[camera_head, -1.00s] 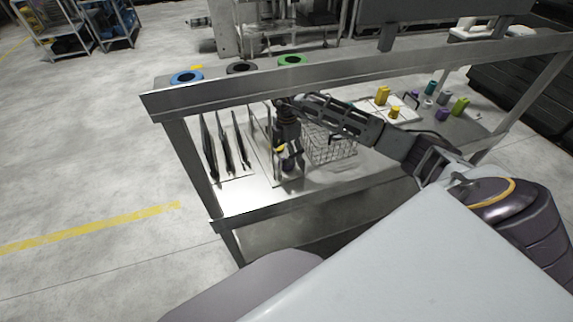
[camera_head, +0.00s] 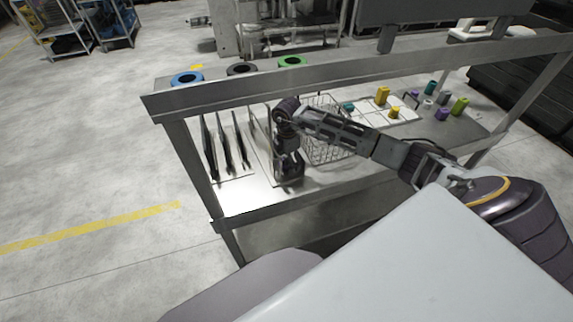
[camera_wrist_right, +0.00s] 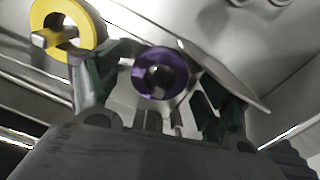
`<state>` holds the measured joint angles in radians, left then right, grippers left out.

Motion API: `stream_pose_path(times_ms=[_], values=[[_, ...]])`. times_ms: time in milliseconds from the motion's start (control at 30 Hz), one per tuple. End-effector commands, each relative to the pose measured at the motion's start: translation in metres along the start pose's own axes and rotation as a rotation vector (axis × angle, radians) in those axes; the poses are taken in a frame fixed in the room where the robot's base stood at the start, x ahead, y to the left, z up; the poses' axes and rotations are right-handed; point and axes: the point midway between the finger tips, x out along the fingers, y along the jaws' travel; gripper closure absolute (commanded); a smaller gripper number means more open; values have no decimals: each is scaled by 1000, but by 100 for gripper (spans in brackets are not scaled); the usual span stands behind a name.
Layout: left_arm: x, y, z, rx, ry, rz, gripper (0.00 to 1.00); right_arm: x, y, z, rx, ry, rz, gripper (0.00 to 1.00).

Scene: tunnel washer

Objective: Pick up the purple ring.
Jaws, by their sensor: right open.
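The purple ring (camera_wrist_right: 141,76) shows near the middle of the right wrist view, with a dark centre and what looks like a peg inside it. My right gripper (camera_wrist_right: 156,95) is open, its dark green finger pads to the left and right of the ring. The fingers appear apart from it, though exact contact and depth are unclear. In the head view my right gripper (camera_head: 288,172) points down over the shelf, and the purple ring is hidden there. My left gripper is not in view.
A yellow ring (camera_wrist_right: 88,22) on a peg sits close to my left-hand finger in the wrist view. Dark upright plates (camera_head: 225,145) stand left of my gripper. A wire basket (camera_head: 328,150) stands right of it.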

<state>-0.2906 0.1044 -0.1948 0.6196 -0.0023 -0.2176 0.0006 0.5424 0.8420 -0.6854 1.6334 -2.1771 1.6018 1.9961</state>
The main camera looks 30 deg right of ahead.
Motion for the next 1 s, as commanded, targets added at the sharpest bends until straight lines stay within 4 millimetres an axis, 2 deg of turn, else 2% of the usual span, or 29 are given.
stream_pose_path(times_ms=[67,400,767,1000], values=[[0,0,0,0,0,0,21,0,0,0,0,0,0,23],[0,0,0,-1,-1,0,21,0,0,0,0,0,0,67],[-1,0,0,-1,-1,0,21,-2,0,0,0,0,0,68],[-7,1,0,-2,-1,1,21,-10,0,0,0,-1,0,68]])
